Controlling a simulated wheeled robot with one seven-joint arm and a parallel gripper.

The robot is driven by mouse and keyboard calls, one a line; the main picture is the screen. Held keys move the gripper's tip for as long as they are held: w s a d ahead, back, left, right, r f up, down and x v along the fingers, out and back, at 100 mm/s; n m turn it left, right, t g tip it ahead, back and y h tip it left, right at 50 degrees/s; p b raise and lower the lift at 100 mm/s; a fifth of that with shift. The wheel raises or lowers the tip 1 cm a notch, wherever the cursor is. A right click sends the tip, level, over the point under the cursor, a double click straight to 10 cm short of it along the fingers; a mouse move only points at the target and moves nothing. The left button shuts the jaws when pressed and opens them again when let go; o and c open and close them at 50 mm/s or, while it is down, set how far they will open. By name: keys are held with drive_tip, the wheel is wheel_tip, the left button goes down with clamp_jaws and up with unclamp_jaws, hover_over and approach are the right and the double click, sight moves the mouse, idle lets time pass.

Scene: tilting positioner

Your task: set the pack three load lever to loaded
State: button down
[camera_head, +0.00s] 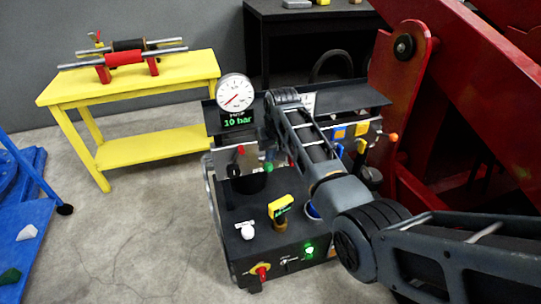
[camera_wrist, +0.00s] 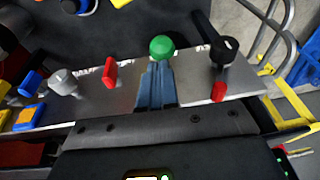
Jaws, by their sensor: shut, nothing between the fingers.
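A green ball knob (camera_wrist: 162,47) stands on the grey valve panel (camera_wrist: 190,92) in the wrist view; it also shows in the head view (camera_head: 268,167). My gripper (camera_wrist: 159,66) is shut and empty, its fingertips just below the green ball in the picture. Whether they touch it I cannot tell. A red lever (camera_wrist: 110,72) is left of the fingers, and a black lever (camera_wrist: 222,50) with a red part (camera_wrist: 218,91) is to the right. The panel lettering is unreadable, so I cannot tell which is the pack three load lever. My arm hides part of the panel in the head view.
A grey knob (camera_wrist: 62,82) and blue and yellow controls sit at the panel's left. A pressure gauge (camera_head: 235,92) stands above a green 10 bar display (camera_head: 239,119). A red machine frame (camera_head: 470,90) is close on the right; a yellow bench (camera_head: 130,85) stands back left.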

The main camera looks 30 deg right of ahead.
drive_tip(key=shift+a+f, duration=0.1)
drive_tip(key=shift+f, duration=0.4)
drive_tip(key=shift+s+f, duration=0.1)
drive_tip(key=shift+s+a+f+t, duration=0.15)
drive_tip(key=shift+s+f+t, duration=0.3)
drive_tip(key=shift+t, duration=0.15)
drive_tip(key=shift+s+a+f+t+h+b, duration=0.1)
drive_tip(key=shift+s+f+t+h+b, duration=0.3)
drive_tip(key=shift+f+t+b, duration=1)
drive_tip(key=shift+s+a+f+t+h+b, duration=0.15)
drive_tip(key=shift+s+f+t+h+b, duration=0.25)
drive_tip(key=shift+f+t+b, duration=1.25)
drive_tip(key=shift+s+a+f+t+h+b, duration=0.1)
drive_tip(key=shift+s+f+t+h+b, duration=0.25)
drive_tip(key=shift+f+t+b, duration=0.85)
drive_tip(key=shift+s+f+g+b, duration=0.1)
drive_tip(key=shift+g+b, duration=0.35)
drive_tip(key=shift+b, duration=0.35)
